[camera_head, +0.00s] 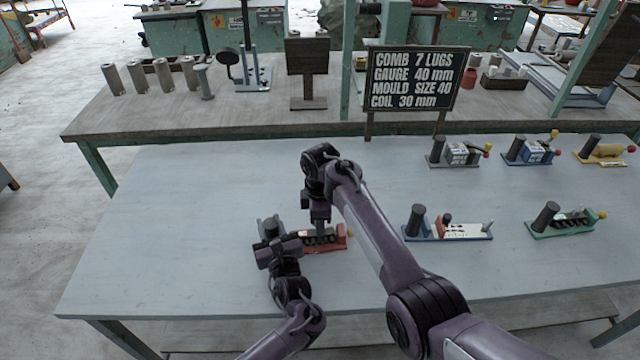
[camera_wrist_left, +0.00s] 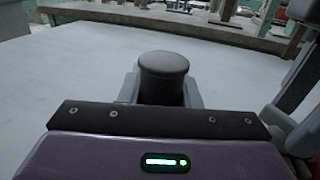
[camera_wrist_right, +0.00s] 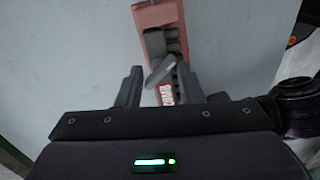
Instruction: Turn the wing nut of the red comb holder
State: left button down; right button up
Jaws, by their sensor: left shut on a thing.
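The red comb holder (camera_head: 342,239) lies on the grey-blue table in the head view, partly hidden by my grippers. Its red base (camera_wrist_right: 160,14) also shows in the right wrist view, with dark comb lugs along it. My left gripper (camera_head: 270,226) is shut on the holder's upright black handle (camera_wrist_left: 164,72), which stands between its fingers. My right gripper (camera_head: 320,226) points down over the holder. In the right wrist view its fingers (camera_wrist_right: 160,88) are apart, with the grey wing nut (camera_wrist_right: 161,73) slanted between them. I see a gap on each side of the nut.
A blue holder (camera_head: 455,233) and a green holder (camera_head: 565,223) lie to the right. Several more holders, including a yellow one (camera_head: 604,153), stand at the back right. A black sign (camera_head: 416,78) stands behind. The left of the table is clear.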

jog(key=n, duration=0.3)
jog(key=shift+w+d, duration=0.15)
jog(key=n, duration=0.4)
jog(key=shift+w+r+n, duration=0.1)
jog(key=shift+r+n, duration=0.1)
jog(key=shift+n, duration=0.5)
notch_tip(320, 180, up, 12)
jog(key=shift+a+f, duration=0.15)
jog(key=shift+a, duration=0.05)
